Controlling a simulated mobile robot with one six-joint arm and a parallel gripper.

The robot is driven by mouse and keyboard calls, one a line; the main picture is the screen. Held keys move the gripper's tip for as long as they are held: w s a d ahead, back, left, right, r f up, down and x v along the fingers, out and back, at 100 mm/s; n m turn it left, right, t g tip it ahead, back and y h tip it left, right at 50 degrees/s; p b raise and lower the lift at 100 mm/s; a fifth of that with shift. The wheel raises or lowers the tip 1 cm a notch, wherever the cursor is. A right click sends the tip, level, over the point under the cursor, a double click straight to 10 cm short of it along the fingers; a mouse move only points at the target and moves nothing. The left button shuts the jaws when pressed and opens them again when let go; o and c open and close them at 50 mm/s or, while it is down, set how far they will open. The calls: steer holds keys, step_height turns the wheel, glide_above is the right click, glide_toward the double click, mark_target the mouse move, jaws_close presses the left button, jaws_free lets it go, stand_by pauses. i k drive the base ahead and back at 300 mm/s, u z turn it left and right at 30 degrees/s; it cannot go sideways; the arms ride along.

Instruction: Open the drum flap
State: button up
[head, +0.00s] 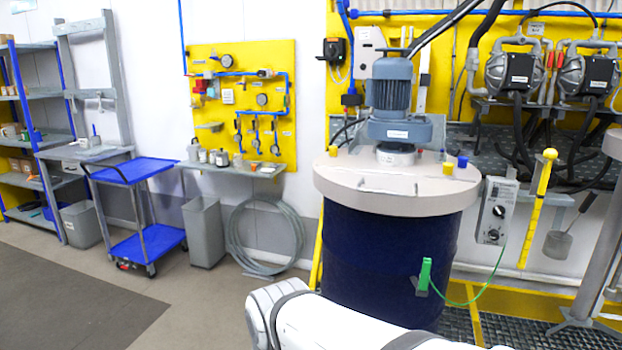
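A dark blue drum (378,265) stands right of the middle in the head view, under a round light-grey lid (345,177). On the lid's front part is a flap with a thin metal handle (388,190); it appears to lie flat and closed. A grey-blue agitator motor (391,88) stands upright on the lid behind the flap. My white arm crosses the bottom of the picture in front of the drum's lower part. My gripper is not in view.
A green clamp (425,274) with a green cable sits on the drum's front. A control box (496,210) and a yellow post (538,208) stand to its right. A blue cart (135,210), grey bin (203,232) and coiled hose (265,237) are left. Floor in front of the cart is clear.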

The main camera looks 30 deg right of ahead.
mark_target(375, 192)
steer(key=z, duration=0.6)
steer(key=i, duration=1.05)
steer(key=z, duration=0.4)
steer(key=k, duration=0.95)
steer(key=z, duration=0.15)
steer(key=i, duration=0.95)
steer(key=u, duration=0.05)
